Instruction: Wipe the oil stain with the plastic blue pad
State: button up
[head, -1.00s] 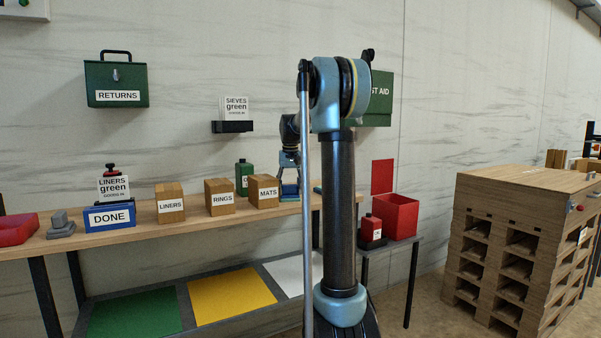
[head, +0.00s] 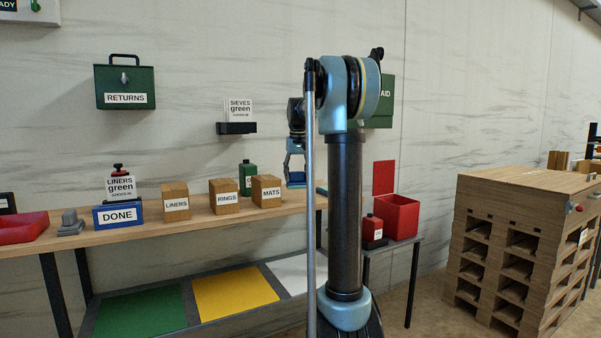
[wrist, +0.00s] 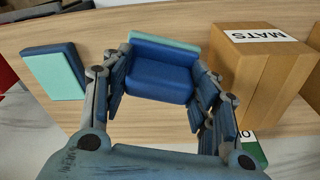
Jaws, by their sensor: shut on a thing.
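My gripper (head: 295,162) is shut on a blue pad with a mint-green layer (wrist: 160,75), seen between the fingers in the wrist view (wrist: 153,88). In the head view the held pad (head: 296,184) hangs under the fingers, near the right end of the wooden bench. A second blue pad with a mint face (wrist: 55,68) lies on the bench, left of the gripper in the wrist view. I cannot tell from the look which pad is plastic. No oil stain can be made out in these frames.
A MATS box (head: 266,191) stands close beside the gripper, with RINGS (head: 224,197) and LINERS (head: 176,204) boxes further left. A green container (head: 248,176) stands behind. The DONE bin (head: 118,216) and a red tray (head: 22,233) are at the left.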

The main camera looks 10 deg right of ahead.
jog(key=shift+a+r, duration=0.1)
jog(key=shift+r, duration=0.95)
